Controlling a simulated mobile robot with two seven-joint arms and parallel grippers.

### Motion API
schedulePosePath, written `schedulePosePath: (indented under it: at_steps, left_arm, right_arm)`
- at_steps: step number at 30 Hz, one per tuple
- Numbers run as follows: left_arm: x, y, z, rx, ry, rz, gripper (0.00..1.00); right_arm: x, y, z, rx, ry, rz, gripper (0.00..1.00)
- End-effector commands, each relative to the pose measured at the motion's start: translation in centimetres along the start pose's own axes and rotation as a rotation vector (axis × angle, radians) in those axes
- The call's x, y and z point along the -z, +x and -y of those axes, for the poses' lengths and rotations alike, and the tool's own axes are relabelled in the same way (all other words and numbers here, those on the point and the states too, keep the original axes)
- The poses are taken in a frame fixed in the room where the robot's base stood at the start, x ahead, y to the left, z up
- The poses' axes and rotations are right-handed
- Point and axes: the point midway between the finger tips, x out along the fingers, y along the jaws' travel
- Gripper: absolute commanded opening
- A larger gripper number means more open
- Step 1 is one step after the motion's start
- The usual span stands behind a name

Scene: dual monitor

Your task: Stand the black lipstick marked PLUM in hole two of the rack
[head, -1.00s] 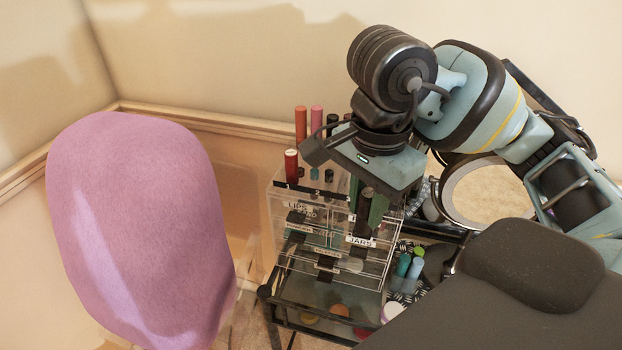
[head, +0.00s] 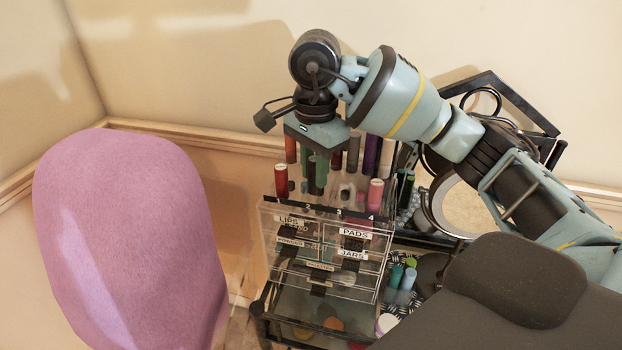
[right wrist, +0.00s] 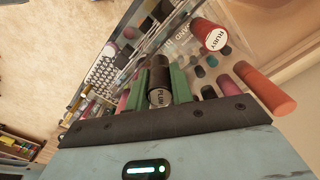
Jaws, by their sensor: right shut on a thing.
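The black lipstick marked PLUM (right wrist: 160,97) is between the two green fingers of my right gripper (right wrist: 158,88), its lettered end facing the wrist camera. In the head view my right gripper (head: 316,168) points down over the rack's upper part, near the number 2. The black lipstick (head: 311,180) shows partly between its fingers. The clear rack (head: 325,226) has a black numbered strip along its front top edge. Whether the lipstick's lower end is in a hole or above it, I cannot tell. My left gripper is not in view.
A red lipstick (head: 281,180) stands at the rack's left end, marked RUBY (right wrist: 217,38) in the wrist view. A pink-red one (head: 375,192) stands near number 4. Taller tubes (head: 353,152) stand behind. A round mirror (head: 462,208) is at right, a purple chair back (head: 130,230) at left.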

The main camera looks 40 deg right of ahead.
Motion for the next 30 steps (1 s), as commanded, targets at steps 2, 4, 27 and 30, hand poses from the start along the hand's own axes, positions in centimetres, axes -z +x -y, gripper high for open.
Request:
schedulePosePath:
  at_steps: [2, 4, 27, 30]
  left_arm:
    - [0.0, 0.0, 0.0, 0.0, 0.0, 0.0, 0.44]
    - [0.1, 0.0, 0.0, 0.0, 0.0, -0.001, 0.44]
    - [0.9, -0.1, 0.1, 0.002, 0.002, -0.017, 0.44]
    - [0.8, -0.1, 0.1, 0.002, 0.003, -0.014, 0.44]
  right_arm:
    - [0.1, 0.1, 0.5, 0.0, 0.001, 0.0, 0.01]
    - [0.2, 0.1, 0.7, 0.0, 0.0, 0.0, 0.01]
    - [0.5, 3.6, 1.5, 0.001, 0.0, -0.001, 0.01]
    - [0.5, 3.8, 1.5, 0.0, 0.0, -0.001, 0.01]
